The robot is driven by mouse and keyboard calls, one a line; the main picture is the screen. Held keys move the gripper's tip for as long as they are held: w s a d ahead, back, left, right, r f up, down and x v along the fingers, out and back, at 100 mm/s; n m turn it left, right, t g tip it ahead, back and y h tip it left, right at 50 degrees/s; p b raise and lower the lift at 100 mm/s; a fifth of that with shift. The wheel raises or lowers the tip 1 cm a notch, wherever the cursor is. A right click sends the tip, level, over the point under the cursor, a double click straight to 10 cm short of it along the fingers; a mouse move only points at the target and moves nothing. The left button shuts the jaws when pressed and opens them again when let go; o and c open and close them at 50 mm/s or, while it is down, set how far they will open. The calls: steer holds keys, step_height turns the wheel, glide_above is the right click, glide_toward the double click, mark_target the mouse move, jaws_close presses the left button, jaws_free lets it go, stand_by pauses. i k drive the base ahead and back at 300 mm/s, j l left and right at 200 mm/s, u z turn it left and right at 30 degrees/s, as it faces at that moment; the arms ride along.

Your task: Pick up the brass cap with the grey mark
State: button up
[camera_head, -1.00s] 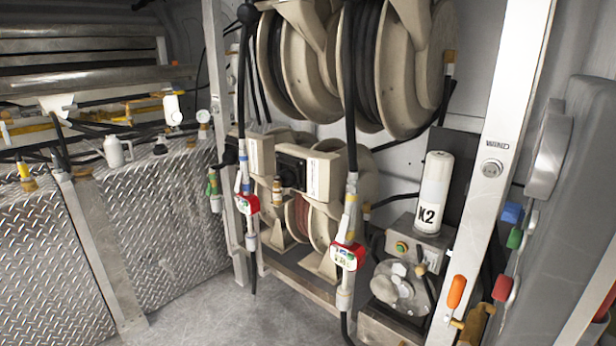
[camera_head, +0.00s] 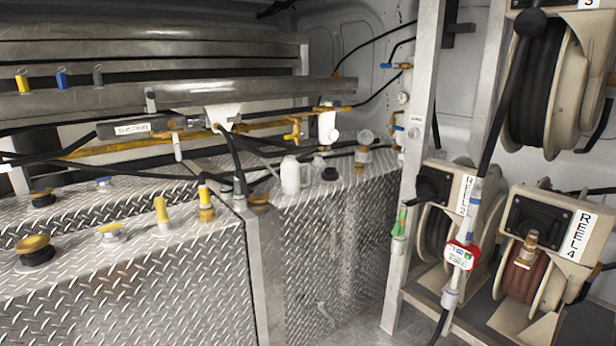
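Several caps and fittings stand on the diamond-plate tank top at the left and centre. A brass fitting with a yellow upper part (camera_head: 206,205) stands near the tank's front edge. Just right of it is a grey upright fitting (camera_head: 240,186), with a low brass-coloured cap (camera_head: 259,199) beside it. A yellow-topped cap with a black base (camera_head: 35,250) and a smaller dark cap with a yellowish rim (camera_head: 42,197) sit at the far left. I cannot tell for sure which brass cap bears a grey mark. My gripper is not in view.
Yellow, blue and grey tags (camera_head: 97,75) stand on the upper rail. A white jug (camera_head: 291,175) stands on the tank top. Black hoses cross above the tanks. Hose reels (camera_head: 540,80) and a white post (camera_head: 412,150) fill the right side.

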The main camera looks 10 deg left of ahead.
mark_target(260, 198)
steer(key=i+j+u, duration=0.15)
steer(key=i+j, duration=1.1)
steer(key=i+u, duration=0.1)
steer(key=u, duration=0.3)
steer(key=l+u, duration=0.7)
steer(key=u, duration=0.25)
steer(key=l+u, duration=0.45)
steer(key=k+l+u, duration=0.1)
steer(key=l, duration=0.35)
steer(key=k+l, duration=0.25)
steer(key=l, duration=0.15)
steer(key=k+l+u, duration=0.15)
steer(key=l, duration=0.25)
